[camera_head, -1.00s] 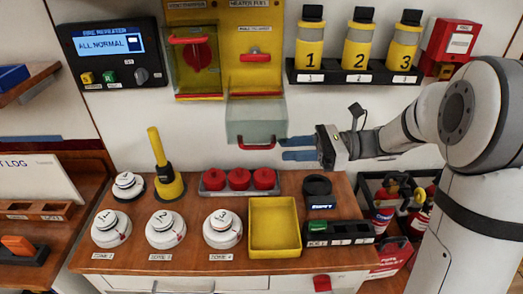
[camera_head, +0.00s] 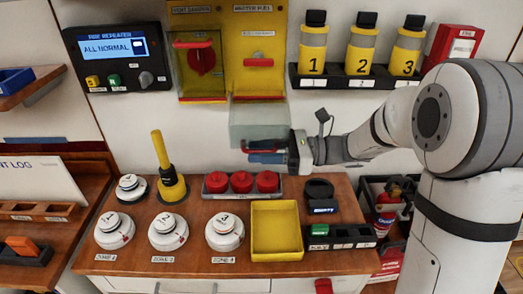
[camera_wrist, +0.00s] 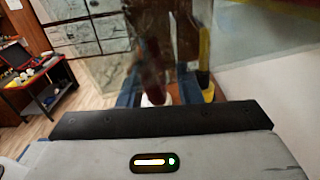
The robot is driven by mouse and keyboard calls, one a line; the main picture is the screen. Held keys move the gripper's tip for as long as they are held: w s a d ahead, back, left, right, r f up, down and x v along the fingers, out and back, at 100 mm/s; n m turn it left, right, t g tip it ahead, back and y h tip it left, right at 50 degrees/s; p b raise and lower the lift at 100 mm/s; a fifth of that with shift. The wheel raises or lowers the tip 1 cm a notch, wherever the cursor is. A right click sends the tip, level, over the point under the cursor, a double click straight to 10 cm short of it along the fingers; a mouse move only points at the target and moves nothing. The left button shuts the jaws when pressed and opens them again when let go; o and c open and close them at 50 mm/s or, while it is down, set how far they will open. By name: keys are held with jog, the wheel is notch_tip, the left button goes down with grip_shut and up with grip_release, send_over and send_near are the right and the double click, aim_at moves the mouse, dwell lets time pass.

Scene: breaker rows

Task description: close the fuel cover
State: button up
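The fuel cover (camera_head: 256,118) is a clear box-like flap hanging open below the yellow fuel panel (camera_head: 258,86). Its red handle (camera_head: 247,147) is at its lower edge. My gripper (camera_head: 264,152) reaches in from the right at handle height, its blue fingers overlapping the handle in the head view. The fingers are apart, and part of the handle is hidden behind them. In the wrist view the fingers (camera_wrist: 160,88) also stand apart, behind the clear cover; contact with the handle cannot be told.
A closed clear cover (camera_head: 200,72) is left of the fuel panel. A rack with bottles (camera_head: 362,50) is above the arm. Below are red buttons (camera_head: 241,182), a yellow tray (camera_head: 276,230) and a black cup-like holder (camera_head: 319,189) on the wooden counter (camera_head: 200,266).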

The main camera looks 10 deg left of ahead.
grip_shut()
dwell(0.4)
